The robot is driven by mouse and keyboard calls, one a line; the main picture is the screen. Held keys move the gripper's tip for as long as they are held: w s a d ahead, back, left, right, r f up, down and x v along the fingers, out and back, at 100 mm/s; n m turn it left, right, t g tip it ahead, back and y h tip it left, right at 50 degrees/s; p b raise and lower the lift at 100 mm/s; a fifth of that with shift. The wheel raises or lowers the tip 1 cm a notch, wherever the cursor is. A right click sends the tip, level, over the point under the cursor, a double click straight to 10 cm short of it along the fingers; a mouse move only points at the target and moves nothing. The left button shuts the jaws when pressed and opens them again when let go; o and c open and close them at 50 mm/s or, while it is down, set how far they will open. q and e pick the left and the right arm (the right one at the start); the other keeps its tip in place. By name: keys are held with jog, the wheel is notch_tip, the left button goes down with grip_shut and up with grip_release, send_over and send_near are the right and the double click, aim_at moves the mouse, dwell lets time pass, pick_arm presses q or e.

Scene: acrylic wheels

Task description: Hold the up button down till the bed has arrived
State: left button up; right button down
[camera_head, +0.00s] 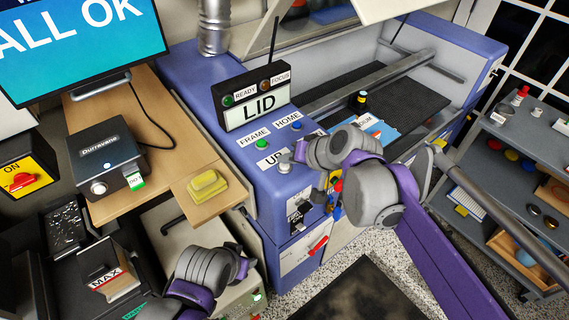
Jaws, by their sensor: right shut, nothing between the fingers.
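The purple laser machine (185,85) has a sloped control panel with a label reading UP (268,158). A small grey button-like part (284,164) sits beside that label. My right gripper (296,156) is shut and empty, its tip at or just beside this part. I cannot tell whether it touches or presses it. The dark bed (410,105) lies inside the open machine, partly hidden by a bar and my right arm. The display (259,112) reads LID, with a READY lamp that looks green. My left arm shows at the bottom, but its fingers are not visible.
A green FRAME button (262,143) and blue HOME button (297,125) are behind the UP label. A yellow block (207,184) lies on the wooden desk to the left. A grey shelf cart (520,150) stands at the right.

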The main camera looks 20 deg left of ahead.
aim_at(287, 168)
pick_arm(q)
jog(key=shift+s+f, duration=0.1)
jog(key=shift+f, duration=0.2)
pick_arm(e)
jog(key=shift+f, duration=0.5)
jog(key=shift+r, duration=0.1)
dwell(4.0)
pick_arm(q)
jog(key=shift+w+r+p, duration=0.25)
jog(key=shift+r+p, duration=0.2)
jog(key=shift+r, duration=0.35)
pick_arm(e)
jog(key=shift+r, duration=0.85)
pick_arm(q)
jog(key=shift+r, duration=0.1)
pick_arm(e)
jog(key=shift+r, duration=0.1)
jog(key=shift+r+p, duration=0.55)
jog(key=shift+r, duration=0.15)
jog(key=shift+r+p, duration=1.1)
jog(key=shift+r, duration=0.7)
pick_arm(q)
jog(key=r, duration=0.2)
jog(key=w+r, duration=0.1)
jog(key=r, duration=0.1)
jog(key=shift+w, duration=0.2)
pick_arm(e)
jog(key=shift+f, duration=0.1)
pick_arm(q)
jog(key=shift+s, duration=0.1)
